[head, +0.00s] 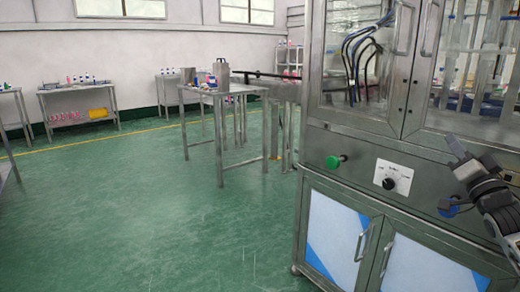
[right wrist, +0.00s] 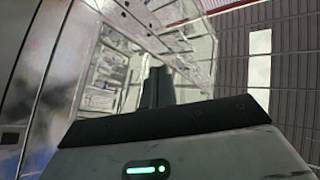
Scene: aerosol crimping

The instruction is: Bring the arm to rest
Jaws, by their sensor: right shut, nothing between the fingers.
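My right gripper (head: 453,143) is at the right edge of the head view, in front of the steel machine cabinet (head: 360,150). Its fingers are shut and empty and point up and to the left. In the right wrist view the dark closed fingers (right wrist: 156,87) stand up beyond the gripper body, with the ceiling and metal surfaces behind them. My right arm comes in from the right edge, close to the cabinet front. I cannot tell whether it touches the cabinet. My left gripper is out of view.
The cabinet has a green button (head: 333,162), a black dial (head: 388,184) and a blue button (head: 449,209) beside my right arm. A steel table (head: 222,92) stands mid-room, with another table (head: 76,92) behind. The green floor (head: 150,225) on the left is clear.

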